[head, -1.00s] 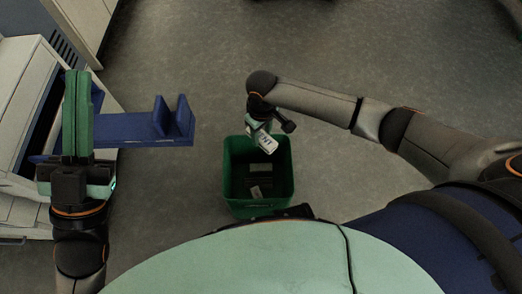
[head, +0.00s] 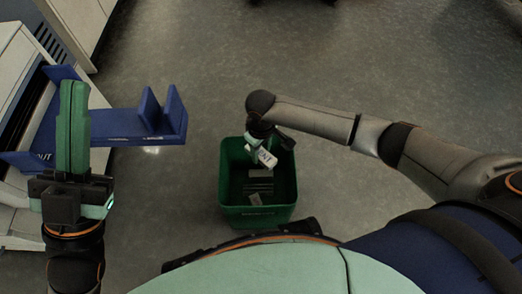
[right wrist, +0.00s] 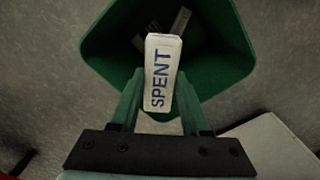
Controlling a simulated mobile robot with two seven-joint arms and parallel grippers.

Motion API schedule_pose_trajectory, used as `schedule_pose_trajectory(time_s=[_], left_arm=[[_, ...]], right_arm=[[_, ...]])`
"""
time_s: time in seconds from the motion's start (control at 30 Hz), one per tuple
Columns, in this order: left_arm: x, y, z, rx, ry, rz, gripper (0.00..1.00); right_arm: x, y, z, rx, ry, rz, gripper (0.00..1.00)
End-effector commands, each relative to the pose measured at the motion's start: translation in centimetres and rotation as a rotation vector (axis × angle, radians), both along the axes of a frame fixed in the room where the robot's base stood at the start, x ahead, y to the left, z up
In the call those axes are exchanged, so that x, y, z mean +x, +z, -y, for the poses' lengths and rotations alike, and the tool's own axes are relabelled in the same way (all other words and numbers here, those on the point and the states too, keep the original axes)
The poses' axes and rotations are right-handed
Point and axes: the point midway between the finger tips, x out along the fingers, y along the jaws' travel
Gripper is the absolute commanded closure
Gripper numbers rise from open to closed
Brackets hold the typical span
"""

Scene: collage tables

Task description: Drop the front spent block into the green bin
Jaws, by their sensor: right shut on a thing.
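A white block marked "SPENT" (right wrist: 160,75) is held between the green fingers of my right gripper (right wrist: 160,105) in the right wrist view. In the head view the block (head: 264,157) hangs at the mouth of the green bin (head: 225,180), tilted, with my right gripper (head: 262,145) above it. The bin stands on the floor and also shows behind the block in the right wrist view (right wrist: 110,48). My left gripper (head: 73,130) is far to the left of the bin, with its green fingers upright; the gap between them cannot be made out.
Small pale blocks (head: 256,199) lie inside the bin. A blue holder (head: 120,125) with upright walls sticks out from the pale machine (head: 15,70) at the left, close to my left gripper. The grey floor (head: 400,60) around the bin is clear.

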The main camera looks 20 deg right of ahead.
Motion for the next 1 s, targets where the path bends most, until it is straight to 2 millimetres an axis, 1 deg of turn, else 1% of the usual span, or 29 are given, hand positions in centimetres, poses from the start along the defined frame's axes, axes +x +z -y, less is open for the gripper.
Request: schedule_pose_trajectory(time_s=[0.03,0.3,0.33,0.6,0.63,0.87,0.97,1.0], left_arm=[[0.0,-0.4,0.0,0.0,-0.001,-0.001,1.0],[0.0,-0.3,0.0,-0.001,-0.002,-0.002,1.0],[0.0,-0.3,0.0,0.0,-0.002,-0.003,1.0],[0.0,-0.3,0.1,0.0,-0.003,-0.003,1.0],[0.0,-0.3,0.1,0.0,-0.003,-0.003,1.0],[0.0,-0.3,0.1,0.0,-0.004,-0.003,1.0],[0.0,0.2,0.1,-0.001,-0.004,-0.003,1.0],[0.0,0.6,0.1,-0.003,-0.005,-0.004,1.0]], right_arm=[[0.0,-0.3,0.0,0.0,0.0,0.001,1.0],[0.0,-0.2,0.0,0.0,0.0,0.0,1.0],[0.0,-0.2,0.0,0.0,0.0,0.0,0.51],[0.0,-0.2,0.0,0.0,-0.001,0.0,0.2],[0.0,-0.2,0.0,0.0,-0.001,0.0,0.19],[0.0,-0.1,0.0,0.0,-0.001,0.0,0.19],[0.0,0.6,0.0,0.0,0.0,0.0,0.19],[0.0,1.1,0.0,0.0,0.0,0.0,0.19]])
